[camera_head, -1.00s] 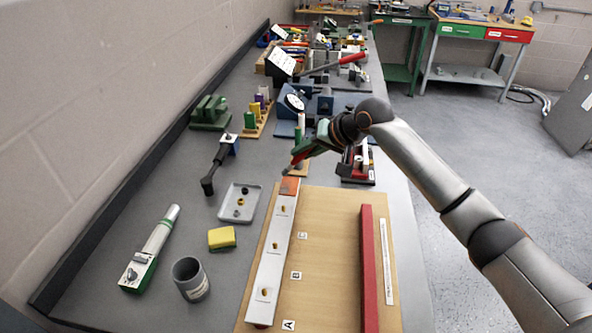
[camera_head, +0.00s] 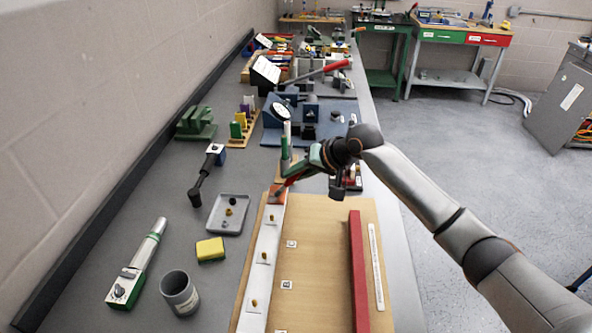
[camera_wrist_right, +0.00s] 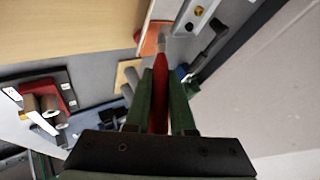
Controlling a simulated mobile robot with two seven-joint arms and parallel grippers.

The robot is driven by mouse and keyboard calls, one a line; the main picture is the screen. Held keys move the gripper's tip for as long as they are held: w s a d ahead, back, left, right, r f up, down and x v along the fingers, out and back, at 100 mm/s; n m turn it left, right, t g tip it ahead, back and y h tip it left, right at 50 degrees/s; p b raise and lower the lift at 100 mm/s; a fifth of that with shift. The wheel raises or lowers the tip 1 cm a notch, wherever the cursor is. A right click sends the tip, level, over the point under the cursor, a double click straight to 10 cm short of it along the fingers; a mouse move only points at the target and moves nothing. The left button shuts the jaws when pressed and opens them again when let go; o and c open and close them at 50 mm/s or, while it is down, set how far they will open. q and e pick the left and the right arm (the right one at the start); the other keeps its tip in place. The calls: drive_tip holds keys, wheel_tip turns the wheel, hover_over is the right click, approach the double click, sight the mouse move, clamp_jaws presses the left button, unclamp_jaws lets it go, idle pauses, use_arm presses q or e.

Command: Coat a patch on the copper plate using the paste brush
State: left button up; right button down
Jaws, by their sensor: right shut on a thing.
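The copper plate (camera_head: 276,197) is an orange patch at the far end of a long pale bar (camera_head: 263,250) on the wooden board. It also shows in the right wrist view (camera_wrist_right: 150,42). My right gripper (camera_head: 300,174) is shut on the red handle of the paste brush (camera_wrist_right: 160,92), which sits between its two green fingers. The brush slants down, and its pale tip is at the copper plate's edge in both views. I cannot tell whether the tip touches the plate. No coating can be made out. My left gripper is not in view.
The wooden board (camera_head: 315,260) also carries a red bar (camera_head: 357,270). To its left are a yellow sponge (camera_head: 210,250), a grey cup (camera_head: 179,293), a grey tray (camera_head: 228,214) and a white-green tool (camera_head: 138,262). Several fixtures stand beyond the plate.

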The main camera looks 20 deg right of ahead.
drive_tip(key=shift+f, duration=0.4)
idle(0.8)
drive_tip(key=shift+w, duration=0.1)
drive_tip(key=shift+w+d, duration=0.15)
drive_tip(key=shift+w, duration=0.15)
drive_tip(key=shift+s+a, duration=0.35)
drive_tip(key=shift+s, duration=0.45)
drive_tip(key=shift+w+d, duration=0.35)
drive_tip(key=shift+w, duration=0.45)
drive_tip(key=shift+s+a, duration=0.3)
drive_tip(key=shift+s, duration=0.55)
drive_tip(key=shift+w+d, duration=0.3)
drive_tip(key=shift+w, duration=0.55)
drive_tip(key=shift+r, duration=2)
drive_tip(key=shift+f, duration=0.15)
